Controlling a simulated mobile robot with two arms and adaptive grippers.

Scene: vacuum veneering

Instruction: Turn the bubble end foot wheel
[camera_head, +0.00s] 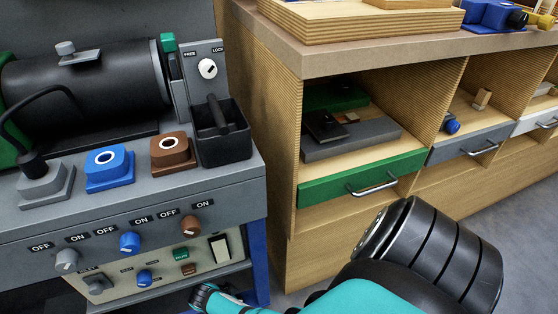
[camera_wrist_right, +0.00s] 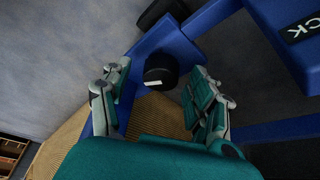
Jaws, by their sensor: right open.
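In the right wrist view a dark round foot wheel (camera_wrist_right: 161,68) with a small white mark sits on a blue leg bracket (camera_wrist_right: 178,38). My right gripper (camera_wrist_right: 158,78) is open, with one finger on each side of the wheel. A gap shows between the wheel and each finger, and I cannot tell whether the wheel lies at fingertip depth. In the head view only a small teal and black part of my right gripper (camera_head: 205,298) shows at the bottom edge, below the grey bench. The wheel is hidden there. My left gripper is out of view.
The bench's blue leg (camera_head: 257,262) stands close to my right gripper. A wooden cabinet (camera_head: 335,235) with a green drawer stands to the right. The bench front carries knobs and a switch panel (camera_head: 165,268). Another dark round part (camera_wrist_right: 163,14) shows beyond the bracket.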

